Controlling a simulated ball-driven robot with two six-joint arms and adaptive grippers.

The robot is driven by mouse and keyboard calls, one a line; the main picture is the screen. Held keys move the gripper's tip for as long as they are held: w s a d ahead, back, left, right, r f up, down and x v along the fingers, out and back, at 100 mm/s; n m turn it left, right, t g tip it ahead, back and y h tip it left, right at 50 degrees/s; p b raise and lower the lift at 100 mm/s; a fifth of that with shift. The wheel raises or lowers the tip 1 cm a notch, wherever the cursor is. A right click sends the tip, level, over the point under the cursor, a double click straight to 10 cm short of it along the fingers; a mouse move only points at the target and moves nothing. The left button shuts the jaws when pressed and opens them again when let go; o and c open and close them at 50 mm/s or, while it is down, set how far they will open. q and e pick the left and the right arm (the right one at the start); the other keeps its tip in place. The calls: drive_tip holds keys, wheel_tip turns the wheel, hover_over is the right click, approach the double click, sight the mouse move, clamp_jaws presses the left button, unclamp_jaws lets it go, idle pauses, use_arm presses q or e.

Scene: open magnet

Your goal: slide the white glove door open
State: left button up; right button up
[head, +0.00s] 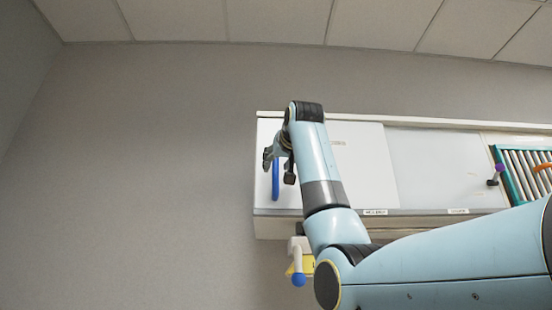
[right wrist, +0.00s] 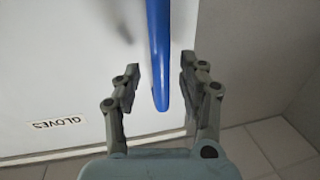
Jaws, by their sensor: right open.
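The white glove door (head: 360,165) is the left panel on the front of a wall cabinet. It fills the left of the right wrist view (right wrist: 60,70), with an upside-down "GLOVES" label (right wrist: 58,123). Its upright blue handle (head: 275,184) is near the left edge. My right gripper (head: 278,168) is at the handle, partly covering its upper part. In the right wrist view the open fingers (right wrist: 161,66) lie on either side of the blue handle (right wrist: 159,50), with gaps on both sides. My left gripper is not in view.
Further right are a purple-knobbed handle (head: 497,172) and a teal-framed slatted panel (head: 528,172). Below the cabinet hang a blue-knobbed lever (head: 298,279) and a yellow item (head: 307,266). The wall at left is bare.

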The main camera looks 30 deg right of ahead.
drive_tip(key=shift+p+x, duration=0.3)
drive_tip(key=shift+x, duration=0.75)
drive_tip(key=shift+c, duration=0.4)
drive_tip(key=shift+a, duration=0.1)
clamp_jaws()
drive_tip(key=shift+w+f, duration=0.3)
